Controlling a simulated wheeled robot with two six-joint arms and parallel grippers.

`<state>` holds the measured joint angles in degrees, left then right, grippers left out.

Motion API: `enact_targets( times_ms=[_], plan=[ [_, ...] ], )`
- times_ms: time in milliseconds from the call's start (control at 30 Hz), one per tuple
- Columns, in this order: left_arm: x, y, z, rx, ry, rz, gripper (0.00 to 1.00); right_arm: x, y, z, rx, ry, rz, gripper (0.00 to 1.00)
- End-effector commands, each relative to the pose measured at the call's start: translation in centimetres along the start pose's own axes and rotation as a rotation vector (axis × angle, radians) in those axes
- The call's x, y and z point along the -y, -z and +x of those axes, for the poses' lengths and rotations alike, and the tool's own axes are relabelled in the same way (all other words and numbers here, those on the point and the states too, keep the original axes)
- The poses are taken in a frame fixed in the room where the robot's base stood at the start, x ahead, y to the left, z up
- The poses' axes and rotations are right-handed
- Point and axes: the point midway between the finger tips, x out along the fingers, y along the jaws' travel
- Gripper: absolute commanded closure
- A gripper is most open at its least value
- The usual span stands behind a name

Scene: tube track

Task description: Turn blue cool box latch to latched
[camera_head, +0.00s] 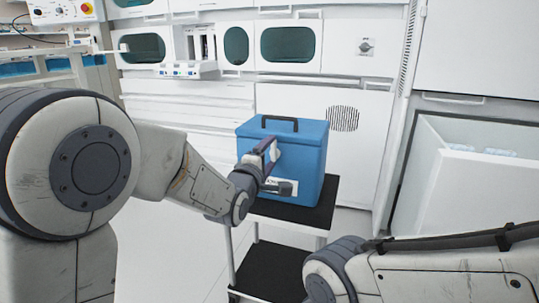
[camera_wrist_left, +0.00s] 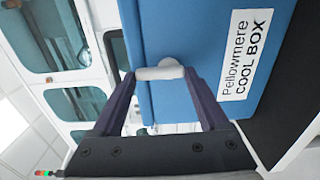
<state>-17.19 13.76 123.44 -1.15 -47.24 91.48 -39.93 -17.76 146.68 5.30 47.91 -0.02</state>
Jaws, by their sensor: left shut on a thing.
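The blue cool box (camera_head: 310,150) stands on a small cart, with a black handle on its lid. Its latch is a white lever (camera_head: 273,151) on the upper front face, partly covered by my gripper. In the left wrist view the latch (camera_wrist_left: 160,72) is a short white bar on a round pivot; relative to the label's text, the bar stands roughly upright. My left gripper (camera_head: 268,152) is at the front of the box, shut on the latch. In the left wrist view its two dark fingers (camera_wrist_left: 160,76) flank the bar's ends. My right gripper is out of view.
The cart's black top (camera_head: 310,212) has a little bare room in front of the box. A white label (camera_wrist_left: 246,55) is on the box front. White cabinets (camera_head: 190,105) stand behind. An open white bin (camera_head: 470,180) is at the right. My right forearm crosses the lower right.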

Motion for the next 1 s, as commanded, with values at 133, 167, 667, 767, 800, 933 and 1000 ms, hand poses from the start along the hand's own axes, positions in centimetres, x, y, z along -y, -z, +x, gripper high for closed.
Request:
enact_targets(
  times_ms=[133,167,667,767,800,933,1000],
  plan=[
    [0.1,0.1,0.0,-0.002,0.003,-0.006,0.78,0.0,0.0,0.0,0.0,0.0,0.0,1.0],
    [0.1,0.1,0.0,-0.002,0.003,-0.006,0.78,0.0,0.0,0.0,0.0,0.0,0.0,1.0],
    [0.0,0.0,-0.1,-0.001,0.002,-0.004,0.0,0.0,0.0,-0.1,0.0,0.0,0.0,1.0],
    [-0.1,0.0,-0.9,-0.001,0.002,-0.004,0.0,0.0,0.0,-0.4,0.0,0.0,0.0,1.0],
    [-0.1,0.0,-1.4,-0.001,0.002,-0.003,0.0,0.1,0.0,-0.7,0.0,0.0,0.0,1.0],
    [-0.3,0.0,-3.7,-0.001,0.004,-0.004,0.0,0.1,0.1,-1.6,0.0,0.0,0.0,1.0],
    [-0.3,0.0,-5.2,-0.001,0.004,-0.004,0.0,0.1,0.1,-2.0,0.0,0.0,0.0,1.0]
  ],
)
